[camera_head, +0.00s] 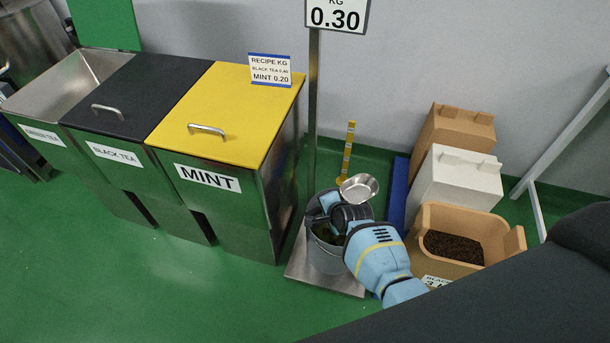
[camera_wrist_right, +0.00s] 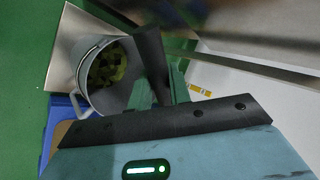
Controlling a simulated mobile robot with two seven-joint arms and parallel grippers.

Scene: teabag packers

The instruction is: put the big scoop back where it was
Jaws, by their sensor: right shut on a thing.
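The big scoop's metal bowl (camera_head: 359,188) is up above the pail, in front of the grey wall. My right gripper (camera_head: 346,214) is shut on the scoop, over the pail's opening. In the right wrist view a dark handle (camera_wrist_right: 150,60) shows between the green fingers (camera_wrist_right: 160,88), and a blurred metal part spans the top. The grey pail (camera_head: 325,256) stands on the scale platform (camera_head: 300,269), and green leaf shows inside it. My left gripper is out of view.
The yellow-lidded MINT bin (camera_head: 230,115), black-lidded BLACK TEA bin (camera_head: 130,95) and open GREEN TEA bin (camera_head: 50,90) stand left. The scale display (camera_head: 336,17) reads 0.30. A yellow striped stick (camera_head: 348,150) stands behind the pail. An open box (camera_head: 440,215) of dark tea is right.

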